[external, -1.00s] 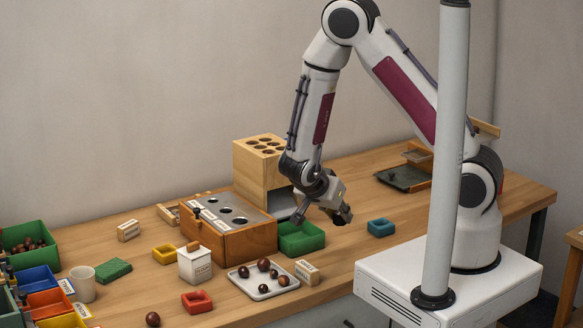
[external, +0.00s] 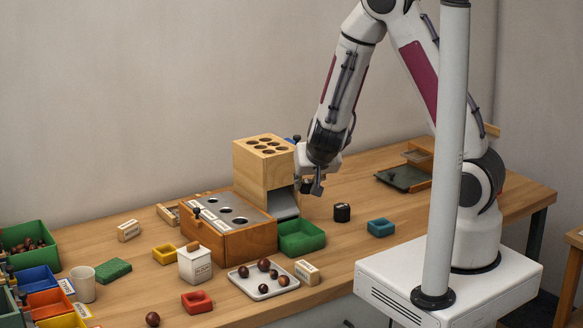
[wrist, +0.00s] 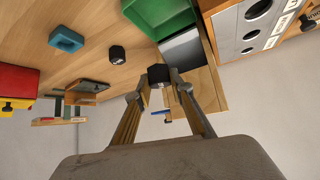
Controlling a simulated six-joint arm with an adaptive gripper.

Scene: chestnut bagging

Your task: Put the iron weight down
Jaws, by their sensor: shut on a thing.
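My gripper (external: 316,186) is beside the right face of the tall wooden block, above the table. In the wrist view its fingers (wrist: 160,78) are closed around a small dark iron weight (wrist: 158,74). In the external view that weight (external: 306,187) is partly hidden by the fingers. A second black weight (external: 342,212) stands upright on the table to the right of the green tray, apart from my gripper. It also shows in the wrist view (wrist: 117,54).
The wooden block with holes (external: 262,146) and its grey chute (external: 284,205) stand close left of my gripper. The green tray (external: 302,246) is in front. A teal dish (external: 381,228) and a dark scale plate (external: 403,179) lie to the right, with bare table between.

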